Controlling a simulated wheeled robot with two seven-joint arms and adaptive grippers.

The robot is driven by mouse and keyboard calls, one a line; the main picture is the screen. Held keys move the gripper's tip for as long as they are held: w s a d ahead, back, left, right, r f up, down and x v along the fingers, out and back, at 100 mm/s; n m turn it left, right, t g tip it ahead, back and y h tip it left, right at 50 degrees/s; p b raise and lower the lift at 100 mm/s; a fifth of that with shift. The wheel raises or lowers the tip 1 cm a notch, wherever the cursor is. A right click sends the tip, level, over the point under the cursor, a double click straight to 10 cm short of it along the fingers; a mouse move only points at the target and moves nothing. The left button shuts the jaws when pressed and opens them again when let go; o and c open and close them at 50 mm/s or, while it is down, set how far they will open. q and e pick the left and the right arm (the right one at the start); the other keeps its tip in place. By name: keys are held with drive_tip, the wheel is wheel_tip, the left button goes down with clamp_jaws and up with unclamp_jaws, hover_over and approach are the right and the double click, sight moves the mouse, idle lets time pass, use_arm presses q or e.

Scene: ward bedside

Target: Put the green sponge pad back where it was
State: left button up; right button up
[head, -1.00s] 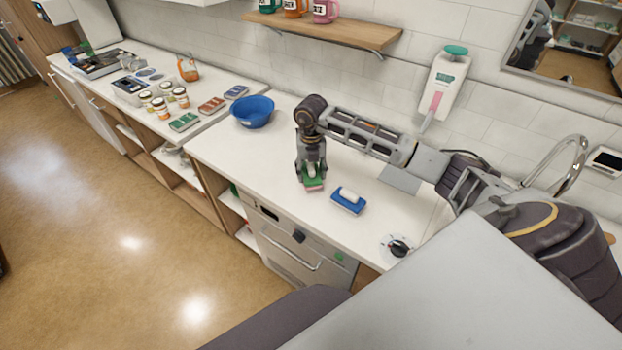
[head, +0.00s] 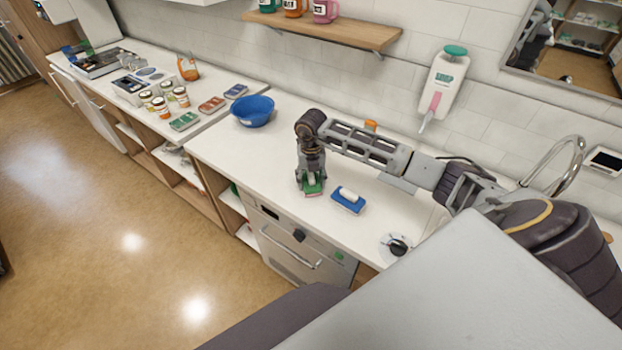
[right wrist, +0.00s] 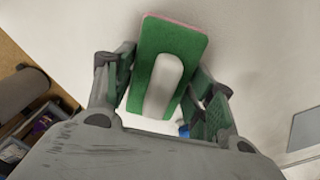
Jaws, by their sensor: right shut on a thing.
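The green sponge pad (head: 313,188) has a pinkish lower layer and a pale handle, and is at the middle of the white counter. My right gripper (head: 311,178) points down and is shut on it. In the right wrist view the pad (right wrist: 185,45) shows between the two fingers of the gripper (right wrist: 165,90), its pale handle running toward the palm. The pad is at or just above the counter; I cannot tell whether it touches. My left gripper is not in view.
A blue pad with a white handle (head: 348,201) lies close to the right of the gripper. A blue bowl (head: 253,111) stands at the back left. A round dial-like item (head: 397,245) is near the front right. The counter (head: 245,160) between bowl and gripper is clear.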

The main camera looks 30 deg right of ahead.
sight(311, 174)
drive_tip(key=shift+f, duration=0.1)
drive_tip(key=o, duration=1)
drive_tip(key=shift+c, duration=0.2)
wheel_tip(311, 174, up, 12)
drive_tip(key=shift+r+b, duration=0.1)
drive_tip(key=shift+b, duration=1.1)
